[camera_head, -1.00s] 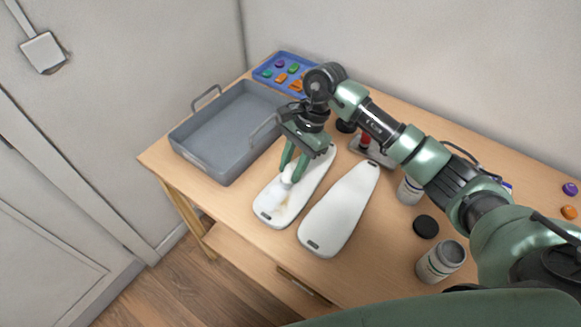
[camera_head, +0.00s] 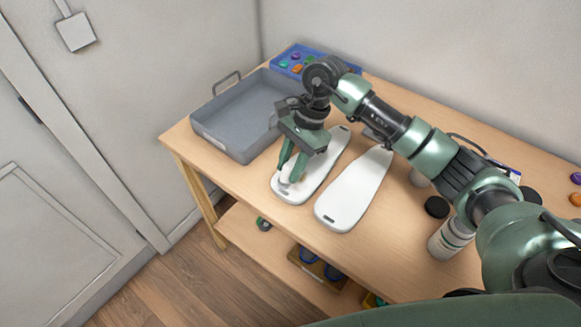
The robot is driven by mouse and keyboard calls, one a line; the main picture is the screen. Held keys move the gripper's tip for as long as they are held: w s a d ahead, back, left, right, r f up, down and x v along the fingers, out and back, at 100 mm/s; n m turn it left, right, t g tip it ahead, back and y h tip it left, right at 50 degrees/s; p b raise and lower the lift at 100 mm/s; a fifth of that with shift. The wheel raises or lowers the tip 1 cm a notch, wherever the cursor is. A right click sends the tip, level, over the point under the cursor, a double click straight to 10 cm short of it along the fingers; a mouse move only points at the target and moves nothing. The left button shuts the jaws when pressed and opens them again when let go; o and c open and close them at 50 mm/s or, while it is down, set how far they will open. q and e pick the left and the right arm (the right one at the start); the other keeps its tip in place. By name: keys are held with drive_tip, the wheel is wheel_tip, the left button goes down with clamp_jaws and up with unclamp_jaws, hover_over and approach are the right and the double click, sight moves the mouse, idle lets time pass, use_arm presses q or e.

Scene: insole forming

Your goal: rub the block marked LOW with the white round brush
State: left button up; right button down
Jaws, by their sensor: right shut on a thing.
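Two long white blocks lie side by side on the wooden table: a left one (camera_head: 320,172) and a right one (camera_head: 352,192). Each has a small dark slot at its near end. I cannot read a LOW mark on either. My right gripper (camera_head: 289,177) points down over the near end of the left block. It is shut on the white round brush (camera_head: 286,181), which is small and mostly hidden between the fingers. The brush is at the block's top face; I cannot tell whether it touches. My left gripper is not in view.
A grey tray (camera_head: 206,137) with handles stands left of the blocks. A blue tray (camera_head: 284,66) with coloured pieces is at the back. A black lid (camera_head: 437,207) and a white jar (camera_head: 446,240) stand to the right. My right arm crosses above the table.

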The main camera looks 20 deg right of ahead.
drive_tip(key=v, duration=0.2)
drive_tip(key=p+v, duration=0.1)
drive_tip(key=shift+w+a+r, duration=0.1)
drive_tip(key=shift+w+r, duration=0.05)
drive_tip(key=shift+r, duration=0.3)
wheel_tip(320, 180, up, 2)
drive_tip(key=shift+a+r+p, duration=0.2)
drive_tip(key=shift+p, duration=0.3)
drive_tip(key=shift+d+r, duration=0.1)
drive_tip(key=shift+r, duration=0.25)
